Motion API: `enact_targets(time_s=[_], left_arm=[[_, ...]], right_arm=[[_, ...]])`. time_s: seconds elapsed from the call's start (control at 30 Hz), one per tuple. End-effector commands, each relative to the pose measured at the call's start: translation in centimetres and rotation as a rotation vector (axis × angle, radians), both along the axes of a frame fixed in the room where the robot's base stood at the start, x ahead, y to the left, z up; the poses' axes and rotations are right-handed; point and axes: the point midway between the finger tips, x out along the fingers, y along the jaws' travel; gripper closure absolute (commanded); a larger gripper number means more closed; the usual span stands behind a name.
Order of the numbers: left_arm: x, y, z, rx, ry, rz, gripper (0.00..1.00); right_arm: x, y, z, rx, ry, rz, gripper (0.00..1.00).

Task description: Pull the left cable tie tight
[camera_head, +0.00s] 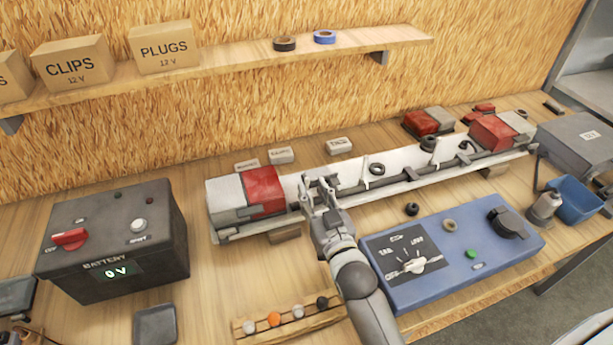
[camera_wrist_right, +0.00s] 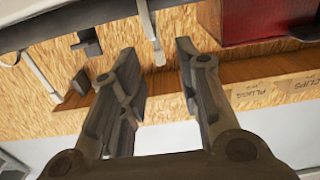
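My right gripper (camera_head: 320,186) is open and empty in front of the trailer bar (camera_head: 388,195), just right of the left lamp (camera_head: 264,190). It also shows in the right wrist view (camera_wrist_right: 157,55), fingers spread. The left cable tie's pale tail (camera_head: 367,173) stands to the right of the gripper in the head view. In the wrist view this tail (camera_wrist_right: 150,32) appears between and beyond the fingertips, with no contact visible. The right cable tie (camera_head: 434,150) is further right; its pale tail (camera_wrist_right: 40,72) shows at the left of the wrist view. My left gripper is not in view.
A blue control box (camera_head: 450,255) with a dial lies in front of the bar. A black battery box (camera_head: 115,240) reading 0 V stands left. A wooden strip (camera_head: 290,325) holds several small balls. Red lamps (camera_head: 492,133) sit at the right. A shelf (camera_head: 240,62) with boxes runs above.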

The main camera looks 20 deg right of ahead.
Motion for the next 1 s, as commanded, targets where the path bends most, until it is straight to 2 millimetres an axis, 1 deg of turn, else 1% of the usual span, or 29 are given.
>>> enact_targets(time_s=[0.03, 0.1, 0.3, 0.5, 0.73, 0.77, 0.9, 1.0], left_arm=[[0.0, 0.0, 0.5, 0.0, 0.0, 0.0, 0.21], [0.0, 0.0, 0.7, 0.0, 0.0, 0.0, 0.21], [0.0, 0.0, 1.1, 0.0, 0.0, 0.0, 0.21], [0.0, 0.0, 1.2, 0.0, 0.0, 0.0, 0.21], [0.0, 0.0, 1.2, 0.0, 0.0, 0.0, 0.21], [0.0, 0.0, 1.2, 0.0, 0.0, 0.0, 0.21], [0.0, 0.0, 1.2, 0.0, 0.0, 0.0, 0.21], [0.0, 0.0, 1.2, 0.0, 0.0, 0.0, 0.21]], right_arm=[[1.0, 0.0, 0.3, 0.0, -0.002, 0.0, 0.69], [2.1, 0.1, 0.3, 0.0, -0.002, 0.0, 0.69], [4.2, 0.1, 0.1, 0.0, 0.0, -0.001, 0.69], [5.0, 0.1, 0.0, 0.0, 0.0, -0.001, 0.69], [5.0, 0.1, -0.1, 0.0, 0.001, -0.001, 0.69], [5.0, 0.1, -0.1, 0.0, 0.001, -0.001, 0.71], [4.9, 0.1, -0.1, 0.0, 0.001, -0.001, 0.89], [4.9, 0.1, -0.1, 0.0, 0.001, -0.001, 1.0]])
